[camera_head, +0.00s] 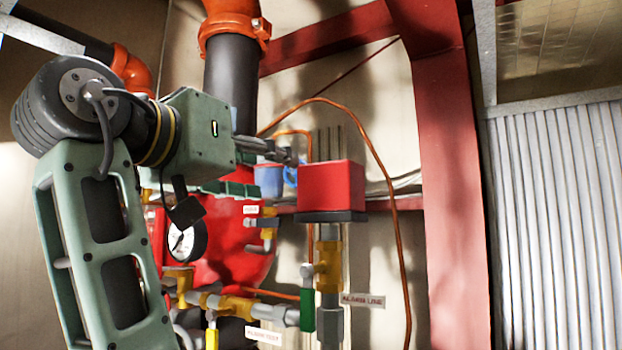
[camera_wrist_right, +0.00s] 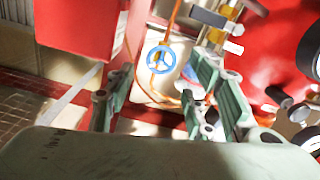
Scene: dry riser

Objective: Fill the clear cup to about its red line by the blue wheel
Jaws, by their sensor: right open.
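The small blue wheel (camera_wrist_right: 161,61) shows in the right wrist view, with spokes and an open ring, beside an orange pipe. In the head view the blue wheel (camera_head: 291,175) is partly hidden behind my right gripper and the red box. My right gripper (camera_head: 277,150) reaches in from the left, just above and in front of it. In the wrist view its fingers (camera_wrist_right: 163,72) are apart, with the wheel seen between them and nothing held. I cannot make out the clear cup or its red line. My left gripper is not in view.
A red box (camera_head: 331,187) on a brass pipe stands close right of my right gripper. A bluish container-like shape (camera_head: 268,180) shows behind the gripper. Below are a gauge (camera_head: 181,241), yellow valves and a green lever (camera_head: 307,309). A red steel post (camera_head: 445,190) stands at right.

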